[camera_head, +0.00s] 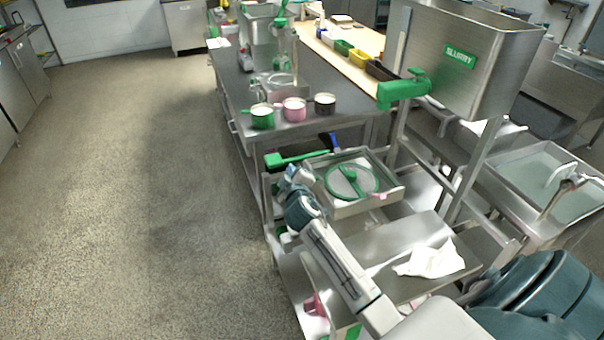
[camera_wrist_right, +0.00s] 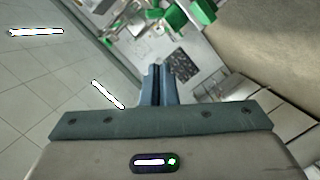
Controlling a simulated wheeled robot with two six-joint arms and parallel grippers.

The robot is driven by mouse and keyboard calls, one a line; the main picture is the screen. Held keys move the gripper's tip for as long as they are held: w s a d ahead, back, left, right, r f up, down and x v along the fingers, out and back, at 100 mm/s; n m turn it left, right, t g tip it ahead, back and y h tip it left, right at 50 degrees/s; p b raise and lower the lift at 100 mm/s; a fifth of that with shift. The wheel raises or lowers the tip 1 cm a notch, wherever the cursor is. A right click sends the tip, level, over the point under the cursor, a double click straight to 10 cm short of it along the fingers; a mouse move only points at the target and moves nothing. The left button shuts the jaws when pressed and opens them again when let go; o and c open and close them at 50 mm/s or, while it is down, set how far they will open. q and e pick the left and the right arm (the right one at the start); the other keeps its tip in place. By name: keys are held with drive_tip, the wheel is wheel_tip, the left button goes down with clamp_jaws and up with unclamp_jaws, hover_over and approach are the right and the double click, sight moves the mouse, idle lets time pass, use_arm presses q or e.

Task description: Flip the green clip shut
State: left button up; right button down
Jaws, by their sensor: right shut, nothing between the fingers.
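I cannot tell for sure which green part is the green clip. A long green piece (camera_head: 296,158) lies behind my right gripper, and a bit of green shows just below that gripper. My right gripper (camera_head: 291,176) is beside the left edge of a steel tray holding a green ring-shaped part (camera_head: 351,181). In the right wrist view its narrow blue-grey fingers (camera_wrist_right: 158,85) are together with nothing between them. Green blocks (camera_wrist_right: 176,17) show beyond the fingertips there, apart from them. My left gripper is not in view.
Green, pink and dark cups (camera_head: 262,117) stand on the steel bench. A slurry hopper (camera_head: 470,62) with a green tap (camera_head: 402,89) rises at the right. A white cloth (camera_head: 432,260) lies on the lower steel shelf. The floor at left is clear.

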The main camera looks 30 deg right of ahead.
drive_tip(key=d+f, duration=0.1)
drive_tip(key=s+d+f, duration=0.1)
drive_tip(key=d, duration=0.1)
drive_tip(key=shift+f+p, duration=0.2)
drive_tip(key=shift+p, duration=0.1)
drive_tip(key=d+f+b, duration=0.1)
drive_tip(key=d, duration=0.1)
drive_tip(key=s+d+f+b, duration=0.1)
drive_tip(key=f+b, duration=0.1)
drive_tip(key=shift+d, duration=0.35)
